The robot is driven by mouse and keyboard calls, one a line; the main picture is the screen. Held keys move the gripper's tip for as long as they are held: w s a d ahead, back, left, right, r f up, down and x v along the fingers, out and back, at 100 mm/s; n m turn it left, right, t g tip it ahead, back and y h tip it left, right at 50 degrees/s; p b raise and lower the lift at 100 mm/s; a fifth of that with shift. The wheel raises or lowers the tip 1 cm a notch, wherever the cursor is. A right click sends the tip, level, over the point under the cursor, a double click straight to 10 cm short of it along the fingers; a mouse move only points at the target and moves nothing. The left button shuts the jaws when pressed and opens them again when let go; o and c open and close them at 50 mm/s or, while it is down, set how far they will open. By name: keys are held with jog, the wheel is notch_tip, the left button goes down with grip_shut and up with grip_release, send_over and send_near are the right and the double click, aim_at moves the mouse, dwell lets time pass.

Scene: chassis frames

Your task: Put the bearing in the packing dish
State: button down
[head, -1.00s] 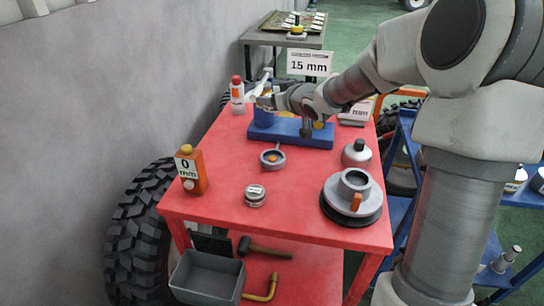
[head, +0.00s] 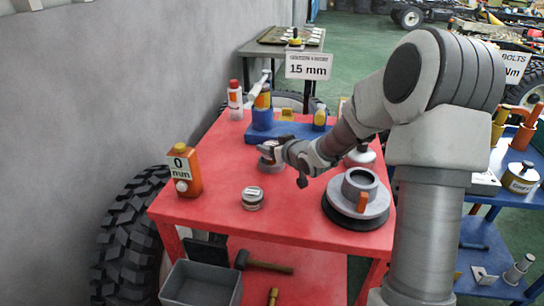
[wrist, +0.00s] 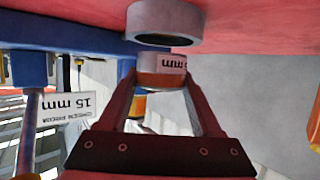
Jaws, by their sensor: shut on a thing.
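My gripper (head: 267,149) is low over the middle of the red table. In the wrist view its two fingers (wrist: 162,76) are shut on a small pale grey round piece with an orange band (wrist: 160,79), which I take for the bearing. A white patch with "mm" shows there; I cannot tell whether it is on the piece or behind it. A grey round open-topped thing (head: 271,166), which looks like the packing dish, stands just below my gripper, partly hidden by it. Its rim and dark opening show close to the held piece in the wrist view (wrist: 165,20).
A blue board with a blue cup (head: 262,118) lies behind. An orange "0 mm" bottle (head: 184,172) is at left, a small tin (head: 252,197) in front, and a large grey ringed part (head: 358,200) at right. The table's front left is clear.

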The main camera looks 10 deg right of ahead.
jog(key=shift+f, duration=1.05)
jog(key=shift+f+b, duration=0.2)
jog(key=shift+b, duration=0.15)
jog(key=shift+c, duration=0.3)
grip_release()
jog(key=shift+r, duration=0.25)
jog(key=p+v, duration=0.3)
jog(key=v, duration=0.9)
jog(key=shift+p, duration=0.3)
